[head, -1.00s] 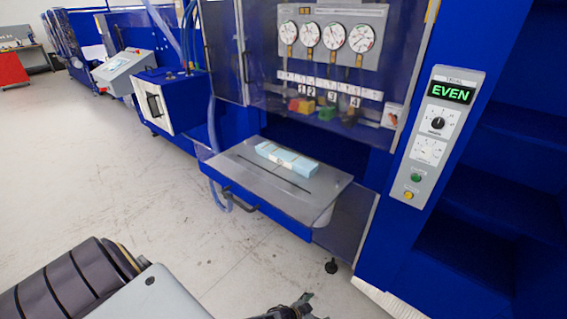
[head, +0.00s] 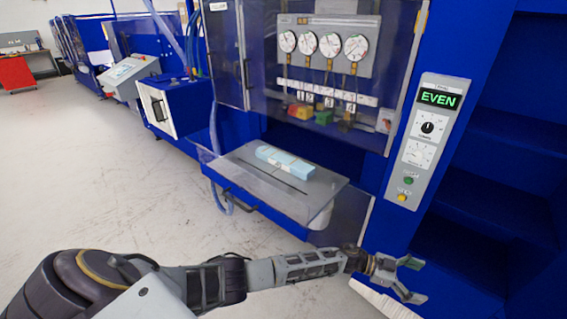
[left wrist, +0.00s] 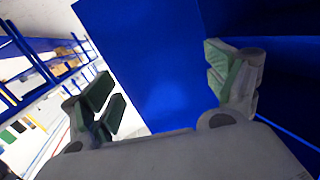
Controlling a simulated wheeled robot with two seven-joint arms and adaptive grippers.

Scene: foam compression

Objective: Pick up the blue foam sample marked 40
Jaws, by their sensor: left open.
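A light blue foam block (head: 285,161) lies on the grey shelf plate (head: 240,177) of the blue machine in the head view. A white label sits on its near side, but its number is too small to read. My left gripper (head: 418,278) is at the lower right, in front of the machine and to the right of and nearer than the shelf. It is open and empty, well apart from the foam. In the left wrist view its spread fingers (left wrist: 165,95) frame a plain blue panel; the foam does not show there. My right gripper is not in view.
A control panel (head: 427,140) showing "EVEN" stands right of the shelf. Gauges (head: 323,46) and small coloured blocks (head: 300,111) are behind a clear guard above it. A handle (head: 240,200) juts from the shelf front. The floor (head: 90,190) at left is clear.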

